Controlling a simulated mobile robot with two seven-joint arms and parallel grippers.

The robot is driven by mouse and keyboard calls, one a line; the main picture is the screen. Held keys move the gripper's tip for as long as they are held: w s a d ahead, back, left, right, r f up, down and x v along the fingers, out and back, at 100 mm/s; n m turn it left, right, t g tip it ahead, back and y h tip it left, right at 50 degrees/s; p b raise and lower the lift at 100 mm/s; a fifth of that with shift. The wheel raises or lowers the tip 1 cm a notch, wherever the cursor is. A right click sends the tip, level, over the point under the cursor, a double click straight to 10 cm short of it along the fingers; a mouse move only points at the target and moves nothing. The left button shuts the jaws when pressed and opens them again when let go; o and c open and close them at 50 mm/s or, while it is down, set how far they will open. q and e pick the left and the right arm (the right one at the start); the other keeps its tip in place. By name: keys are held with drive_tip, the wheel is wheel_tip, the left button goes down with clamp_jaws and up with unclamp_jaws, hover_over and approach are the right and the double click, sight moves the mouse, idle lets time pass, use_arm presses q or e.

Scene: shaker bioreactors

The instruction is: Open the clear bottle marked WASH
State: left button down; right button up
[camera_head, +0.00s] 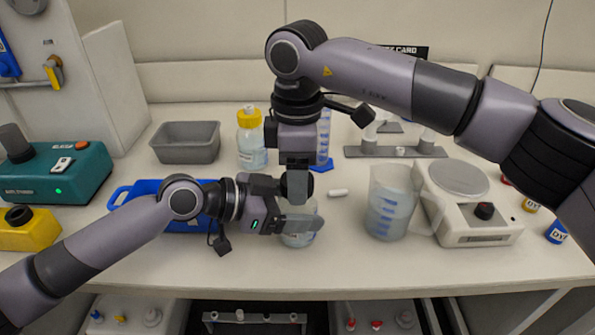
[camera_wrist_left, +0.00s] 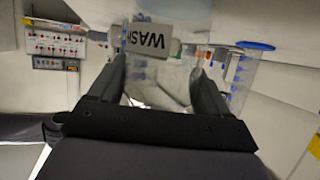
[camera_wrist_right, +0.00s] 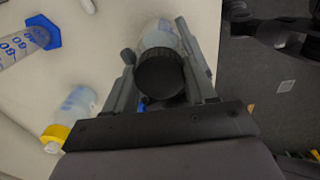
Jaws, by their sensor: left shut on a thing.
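The clear WASH bottle (camera_head: 299,238) stands at the front middle of the bench. Its label (camera_wrist_left: 151,40) reads WASH in the left wrist view. My left gripper (camera_head: 296,225) is shut on the bottle's body from the left. My right gripper (camera_head: 297,190) points straight down over the bottle's top. In the right wrist view its spread fingers (camera_wrist_right: 160,50) stand on either side of the black cap (camera_wrist_right: 160,74).
A yellow-capped bottle (camera_head: 251,145) and a grey tray (camera_head: 187,143) stand behind. A blue tray (camera_head: 122,194) lies behind my left arm. A beaker (camera_head: 389,205) and a balance (camera_head: 467,215) stand to the right. A small white bar (camera_head: 338,192) lies near the bottle.

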drive_tip(key=shift+c, duration=1.4)
drive_tip(key=n, duration=0.4)
drive_tip(key=shift+n, duration=0.4)
drive_tip(key=n, duration=0.5)
drive_tip(key=o, duration=1.2)
drive_tip(key=shift+c, duration=0.2)
drive_tip(key=shift+r, duration=0.1)
